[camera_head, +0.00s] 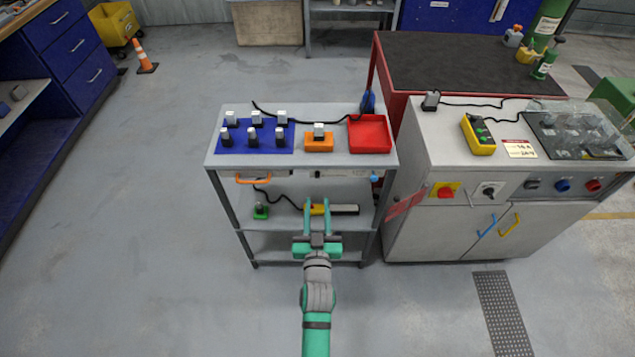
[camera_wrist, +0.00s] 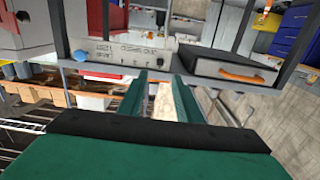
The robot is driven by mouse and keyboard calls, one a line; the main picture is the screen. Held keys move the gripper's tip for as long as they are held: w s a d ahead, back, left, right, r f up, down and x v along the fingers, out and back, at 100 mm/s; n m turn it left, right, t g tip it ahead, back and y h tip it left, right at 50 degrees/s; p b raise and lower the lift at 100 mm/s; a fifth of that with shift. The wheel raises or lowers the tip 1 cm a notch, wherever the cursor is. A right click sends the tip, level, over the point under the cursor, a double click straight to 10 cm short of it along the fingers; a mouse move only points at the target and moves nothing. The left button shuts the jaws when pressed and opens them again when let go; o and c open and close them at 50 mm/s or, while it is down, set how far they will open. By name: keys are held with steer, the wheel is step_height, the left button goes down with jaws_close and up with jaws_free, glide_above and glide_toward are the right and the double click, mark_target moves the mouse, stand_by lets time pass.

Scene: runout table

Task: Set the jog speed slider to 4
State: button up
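My gripper (camera_head: 317,212) is open and empty in front of the small grey shelf cart, pointing towards it. In the wrist view my two green fingers (camera_wrist: 159,82) are apart, with nothing between them. Ahead of them, under the cart's top, is a pale panel (camera_wrist: 120,52) with small dark markings and a blue knob (camera_wrist: 80,55). No slider or scale can be read on it. A yellow pendant (camera_head: 478,135) with green buttons lies on the machine cabinet at the right. I cannot tell which of these carries the jog speed slider.
The cart top (camera_head: 222,160) holds a blue mat with several grey-and-black pieces, an orange block and a red tray (camera_head: 369,146). A drawer with an orange handle (camera_wrist: 241,75) is beside the panel. The grey cabinet (camera_head: 420,220) stands close right.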

mark_target(317, 177)
steer(key=w, duration=0.9)
steer(key=shift+w, duration=0.2)
jaws_close()
